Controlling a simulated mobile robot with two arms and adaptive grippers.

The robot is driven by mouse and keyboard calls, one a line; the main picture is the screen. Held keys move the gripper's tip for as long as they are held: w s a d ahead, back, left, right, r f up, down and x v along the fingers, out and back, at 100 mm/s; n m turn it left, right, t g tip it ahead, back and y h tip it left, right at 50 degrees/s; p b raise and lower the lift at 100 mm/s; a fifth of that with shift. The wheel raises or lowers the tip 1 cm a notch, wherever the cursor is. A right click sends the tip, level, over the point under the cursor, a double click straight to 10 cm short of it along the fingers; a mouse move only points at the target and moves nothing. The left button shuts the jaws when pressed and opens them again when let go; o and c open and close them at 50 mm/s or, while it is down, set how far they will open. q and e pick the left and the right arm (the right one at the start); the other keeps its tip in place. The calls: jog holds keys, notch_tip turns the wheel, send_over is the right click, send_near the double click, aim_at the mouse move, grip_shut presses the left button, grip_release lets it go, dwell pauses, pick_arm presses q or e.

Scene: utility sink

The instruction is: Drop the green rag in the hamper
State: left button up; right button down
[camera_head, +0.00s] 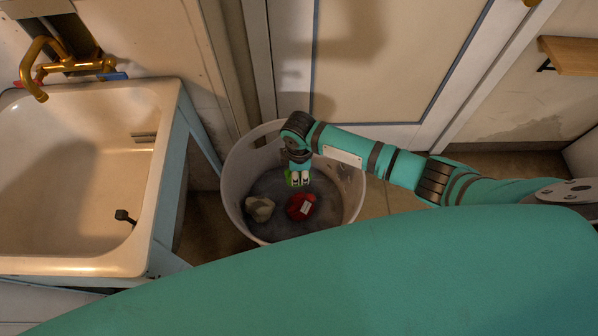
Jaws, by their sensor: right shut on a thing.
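The hamper (232,185) is a round, light grey bin on the floor, right of the sink. My right gripper (298,181) points down over the hamper's opening, inside its outline in this view. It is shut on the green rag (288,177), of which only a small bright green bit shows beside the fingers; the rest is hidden. I cannot tell how high the rag is above the hamper's bottom. My left gripper is out of view.
In the hamper lie a red item (300,207) with a white label and a beige item (260,209). A white sink (75,190) with a brass tap (45,68) stands at left. A panelled door (380,60) is behind the hamper. A wooden shelf (572,54) is at upper right.

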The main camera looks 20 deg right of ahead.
jog(key=c, duration=1)
grip_release()
jog(key=shift+c, duration=0.2)
notch_tip(320, 180, up, 12)
jog(key=shift+s+f, duration=0.1)
